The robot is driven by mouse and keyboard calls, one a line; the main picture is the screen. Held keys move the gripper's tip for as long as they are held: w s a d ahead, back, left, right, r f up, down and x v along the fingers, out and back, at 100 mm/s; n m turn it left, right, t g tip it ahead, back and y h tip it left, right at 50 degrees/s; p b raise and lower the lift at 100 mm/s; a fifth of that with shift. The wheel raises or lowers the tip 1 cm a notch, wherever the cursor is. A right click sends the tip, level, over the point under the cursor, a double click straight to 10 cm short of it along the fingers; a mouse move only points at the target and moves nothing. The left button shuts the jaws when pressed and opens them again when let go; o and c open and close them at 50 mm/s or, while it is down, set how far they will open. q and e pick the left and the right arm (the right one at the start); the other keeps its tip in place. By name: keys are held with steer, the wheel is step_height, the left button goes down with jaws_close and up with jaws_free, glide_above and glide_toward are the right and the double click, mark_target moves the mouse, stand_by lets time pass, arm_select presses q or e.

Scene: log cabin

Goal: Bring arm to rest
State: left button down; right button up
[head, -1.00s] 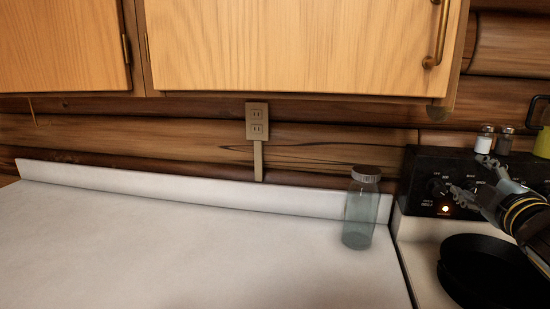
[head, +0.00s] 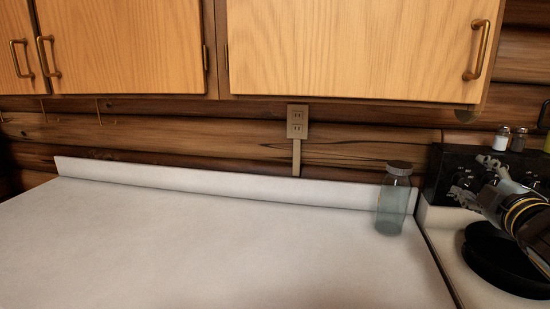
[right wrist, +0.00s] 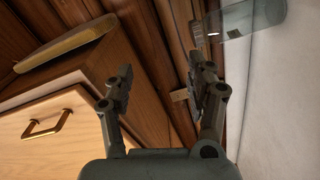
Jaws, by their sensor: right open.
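My right gripper (head: 474,178) is at the right edge of the head view, in front of the stove's black control panel and above a black pan. In the right wrist view its two fingers (right wrist: 162,88) are apart with nothing between them. My right arm comes in from the right edge. My left gripper is not in view.
A glass jar with a grey lid (head: 393,198) stands on the white counter (head: 200,250), left of the stove. A black pan (head: 500,260) sits on the stove. Two shakers (head: 510,139) stand on the panel. Wooden cabinets (head: 350,50) hang above. The counter's left is clear.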

steer(key=s+a+f+m+g, duration=0.35)
steer(key=s+f, duration=0.25)
steer(key=s, duration=0.3)
steer(key=s+a+f+m+g, duration=0.2)
steer(key=s+f+m+g, duration=0.35)
steer(key=s, duration=0.25)
steer(key=s+a+f+m+g+y, duration=0.1)
steer(key=s+a+f+g, duration=0.15)
steer(key=s, duration=0.55)
steer(key=s+a+f+m+g+y, duration=0.15)
steer(key=s+a, duration=0.25)
steer(key=s, duration=0.4)
step_height(320, 180, down, 33)
steer(key=d+g+b, duration=0.2)
steer(key=b, duration=0.7)
arm_select(q)
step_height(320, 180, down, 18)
steer(key=b, duration=0.9)
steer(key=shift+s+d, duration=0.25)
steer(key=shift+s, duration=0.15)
arm_select(e)
steer(key=s+f, duration=1)
steer(key=f, duration=0.3)
steer(key=s+d+f+g, duration=0.1)
steer(key=s+f, duration=0.9)
steer(key=f, duration=0.4)
steer(key=shift+d, duration=0.2)
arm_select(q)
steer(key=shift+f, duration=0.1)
